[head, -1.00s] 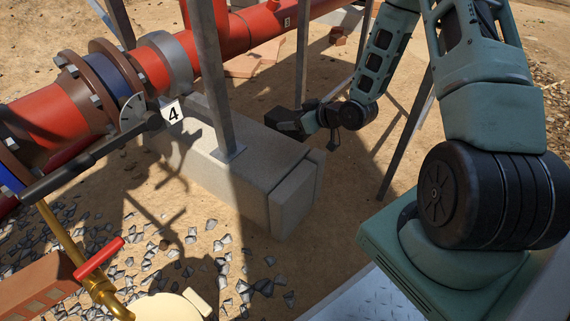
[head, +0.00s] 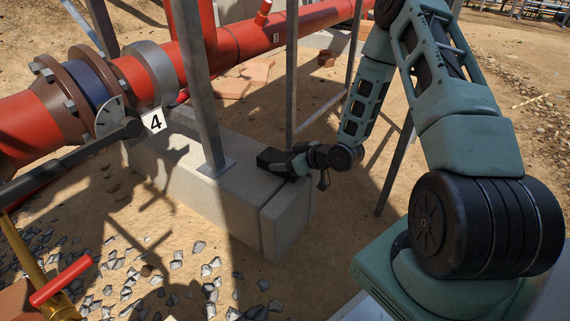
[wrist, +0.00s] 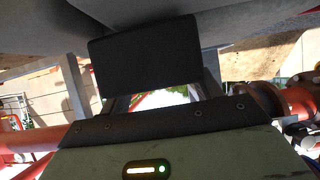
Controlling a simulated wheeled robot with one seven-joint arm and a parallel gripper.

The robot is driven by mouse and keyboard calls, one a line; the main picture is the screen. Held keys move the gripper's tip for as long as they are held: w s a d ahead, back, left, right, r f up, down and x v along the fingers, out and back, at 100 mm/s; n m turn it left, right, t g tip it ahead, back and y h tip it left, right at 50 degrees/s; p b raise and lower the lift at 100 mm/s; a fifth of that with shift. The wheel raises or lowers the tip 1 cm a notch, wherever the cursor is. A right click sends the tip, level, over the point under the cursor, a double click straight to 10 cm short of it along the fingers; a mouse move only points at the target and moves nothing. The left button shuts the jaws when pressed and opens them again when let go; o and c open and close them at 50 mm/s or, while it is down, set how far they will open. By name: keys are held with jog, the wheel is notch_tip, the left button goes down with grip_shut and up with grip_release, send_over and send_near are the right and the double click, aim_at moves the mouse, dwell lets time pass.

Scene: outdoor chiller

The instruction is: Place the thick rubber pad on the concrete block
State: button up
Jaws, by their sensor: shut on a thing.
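The concrete block (head: 245,192) is a long pale grey beam lying on the sand, with a steel post standing on its top. My gripper (head: 287,164) is at the block's far top edge, near its right end. It is shut on the thick rubber pad (head: 272,158), a dark flat slab over the block's top. In the wrist view the pad (wrist: 145,52) is a black rectangle ahead of my gripper (wrist: 152,92), with grey concrete surface close beyond it. I cannot tell whether the pad touches the block. My gripper's fingers are mostly hidden.
The steel post (head: 197,90) rises from the block left of the pad. A thinner post (head: 291,75) stands behind it. Gravel (head: 175,265) lies in front. The block's right-hand top is clear.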

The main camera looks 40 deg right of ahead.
jog(key=shift+r, duration=0.15)
jog(key=o, duration=1.3)
